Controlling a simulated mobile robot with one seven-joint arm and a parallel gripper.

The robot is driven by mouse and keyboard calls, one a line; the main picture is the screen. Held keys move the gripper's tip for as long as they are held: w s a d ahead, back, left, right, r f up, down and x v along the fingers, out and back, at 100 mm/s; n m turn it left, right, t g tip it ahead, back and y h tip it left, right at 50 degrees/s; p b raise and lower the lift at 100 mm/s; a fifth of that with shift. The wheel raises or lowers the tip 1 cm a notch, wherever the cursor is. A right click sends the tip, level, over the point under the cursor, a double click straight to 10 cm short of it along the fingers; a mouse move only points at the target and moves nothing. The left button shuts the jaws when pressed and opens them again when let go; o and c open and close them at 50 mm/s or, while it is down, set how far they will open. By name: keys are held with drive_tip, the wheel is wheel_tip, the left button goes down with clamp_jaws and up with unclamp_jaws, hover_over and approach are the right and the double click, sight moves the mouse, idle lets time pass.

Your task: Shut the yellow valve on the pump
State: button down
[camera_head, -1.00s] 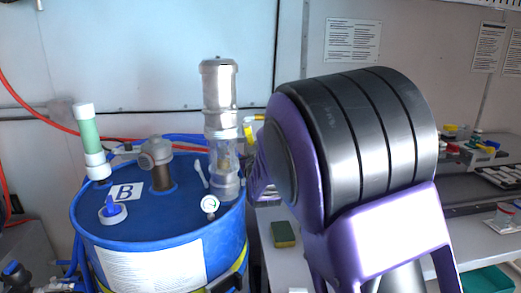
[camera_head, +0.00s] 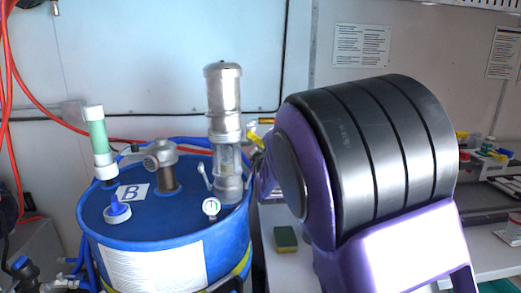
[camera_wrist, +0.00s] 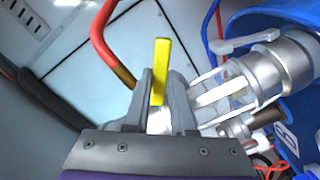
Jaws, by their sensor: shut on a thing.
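The pump (camera_head: 226,130) is a silver upright cylinder with a clear lower part, standing on the blue drum (camera_head: 130,225). In the wrist view the pump (camera_wrist: 285,65) lies to the right, beside my gripper. The yellow valve handle (camera_wrist: 160,72) stands between the two fingers of my gripper (camera_wrist: 161,92), which is shut on it. Its far end sticks out beyond the fingertips. In the head view a bit of the yellow handle (camera_head: 256,139) shows just right of the pump. My arm hides most of the gripper there.
A red hose (camera_wrist: 103,40) runs close to the left of my gripper in the wrist view. A green-and-white tube (camera_head: 99,142) and a pipe fitting (camera_head: 163,165) stand on the drum. A sponge (camera_head: 285,239) lies on the bench at right.

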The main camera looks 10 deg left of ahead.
drive_tip(key=shift+w+d+r+n+p, duration=0.15)
drive_tip(key=shift+r+n+p, duration=0.2)
drive_tip(key=shift+n, duration=0.9)
drive_tip(key=shift+s+d+r+n+p, duration=0.1)
drive_tip(key=shift+r+n, duration=0.4)
drive_tip(key=shift+n, duration=0.7)
drive_tip(key=shift+w+d+r+n+p, duration=0.15)
drive_tip(key=shift+r+n+p, duration=0.2)
drive_tip(key=shift+n, duration=0.9)
drive_tip(key=shift+s+r, duration=0.1)
drive_tip(key=c, duration=0.7)
unclamp_jaws()
drive_tip(key=shift+c, duration=0.2)
drive_tip(key=p+v, duration=0.3)
drive_tip(key=v, duration=1.4)
drive_tip(key=shift+s, duration=0.2)
